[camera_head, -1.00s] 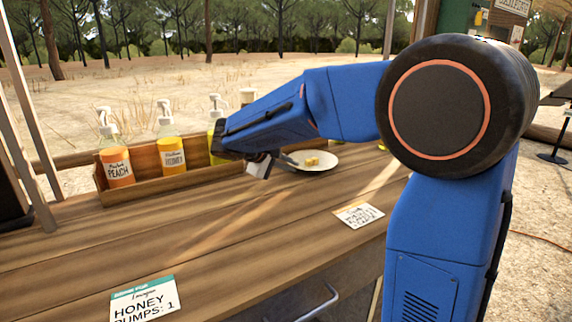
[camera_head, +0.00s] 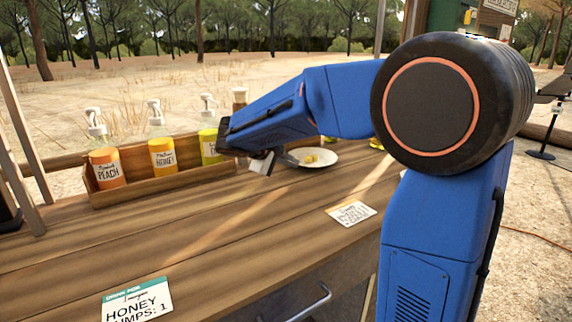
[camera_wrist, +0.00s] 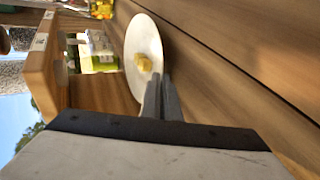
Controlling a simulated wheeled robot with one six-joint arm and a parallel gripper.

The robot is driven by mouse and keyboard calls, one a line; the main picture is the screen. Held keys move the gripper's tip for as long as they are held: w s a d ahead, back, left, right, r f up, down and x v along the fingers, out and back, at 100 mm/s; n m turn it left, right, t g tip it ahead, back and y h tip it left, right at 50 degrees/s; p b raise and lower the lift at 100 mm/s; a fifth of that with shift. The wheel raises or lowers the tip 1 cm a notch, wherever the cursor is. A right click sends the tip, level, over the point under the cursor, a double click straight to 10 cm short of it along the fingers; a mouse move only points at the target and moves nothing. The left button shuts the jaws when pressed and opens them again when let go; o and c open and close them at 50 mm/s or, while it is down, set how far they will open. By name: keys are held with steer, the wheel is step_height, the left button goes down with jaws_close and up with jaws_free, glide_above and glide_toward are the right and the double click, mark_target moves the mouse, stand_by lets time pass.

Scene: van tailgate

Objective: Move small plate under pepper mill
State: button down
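The small plate (camera_head: 325,160) is white and round, with small yellow pieces on it. It lies level at the far right part of the wooden counter, partly behind my arm. My gripper (camera_head: 290,158) is at its left rim. In the wrist view the plate (camera_wrist: 148,38) shows edge-tilted, with the two narrow fingers of my gripper (camera_wrist: 160,88) close together over its near rim, apparently pinching it. Whether the plate touches the counter is hard to tell. A slim brownish container (camera_head: 240,98) behind my arm may be the pepper mill; its lower part is hidden.
A wooden rack (camera_head: 160,186) at the back left holds pump bottles labelled peach (camera_head: 107,170) and honey (camera_head: 163,156), and a green one (camera_head: 208,146). Cards lie at the front (camera_head: 137,300) and right (camera_head: 350,213). The middle counter is clear.

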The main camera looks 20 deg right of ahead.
mark_target(312, 156)
steer(key=shift+w+d, duration=0.2)
steer(key=shift+d, duration=1.1)
steer(key=shift+w+d, duration=0.25)
steer(key=shift+d, duration=1.1)
steer(key=shift+w+d, duration=0.2)
steer(key=shift+d, duration=1.1)
steer(key=c, duration=1.9)
jaws_free()
steer(key=shift+d, duration=0.1)
steer(key=shift+c, duration=0.2)
steer(key=shift+r, duration=0.15)
steer(key=v, duration=1.7)
steer(key=shift+s+a, duration=0.15)
steer(key=shift+a, duration=0.1)
